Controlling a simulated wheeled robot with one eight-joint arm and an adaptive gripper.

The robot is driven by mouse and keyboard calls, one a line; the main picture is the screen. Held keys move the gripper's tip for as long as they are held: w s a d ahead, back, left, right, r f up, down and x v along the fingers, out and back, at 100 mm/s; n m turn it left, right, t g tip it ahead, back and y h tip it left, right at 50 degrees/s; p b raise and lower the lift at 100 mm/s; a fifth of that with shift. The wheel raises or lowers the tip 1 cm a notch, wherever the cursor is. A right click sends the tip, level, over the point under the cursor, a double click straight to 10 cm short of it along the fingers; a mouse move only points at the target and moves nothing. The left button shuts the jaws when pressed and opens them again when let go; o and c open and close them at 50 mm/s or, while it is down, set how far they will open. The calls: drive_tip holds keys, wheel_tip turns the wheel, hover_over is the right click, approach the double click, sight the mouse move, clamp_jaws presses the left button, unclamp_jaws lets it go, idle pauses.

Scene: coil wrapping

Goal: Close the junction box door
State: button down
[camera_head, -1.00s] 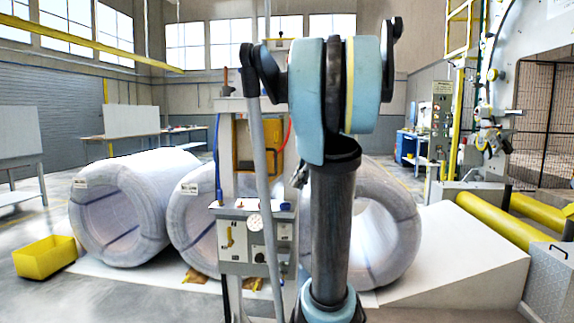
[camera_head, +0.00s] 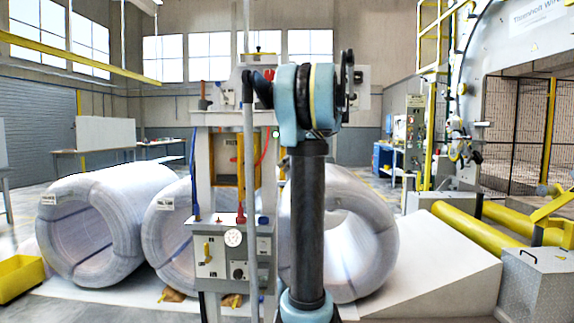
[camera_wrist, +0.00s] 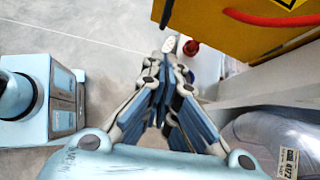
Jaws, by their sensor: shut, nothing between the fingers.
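The yellow junction box (camera_head: 241,172) is on the grey-white stand in the head view, partly hidden by my arm and a grey pole. I cannot tell there how far its door stands open. In the wrist view a yellow panel (camera_wrist: 228,32) with a warning sticker fills the upper right; I cannot tell if it is the door or the body. My gripper (camera_wrist: 170,47) is shut and empty in the wrist view, with its fingertips left of and below the panel's edge, apparently apart from it. The head view does not show my gripper.
A red cable (camera_wrist: 268,19) runs across the yellow panel, and a red knob (camera_wrist: 190,47) is by the fingertips. A control panel (camera_head: 220,262) is low on the stand. Large wrapped coils (camera_head: 88,232) stand behind. A yellow bin (camera_head: 18,277) is at left.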

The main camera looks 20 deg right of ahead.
drive_tip(key=w+a+f, duration=0.2)
drive_tip(key=a+f, duration=0.2)
drive_tip(key=a, duration=0.3)
drive_tip(key=shift+a, duration=0.4)
drive_tip(key=shift+f, duration=0.1)
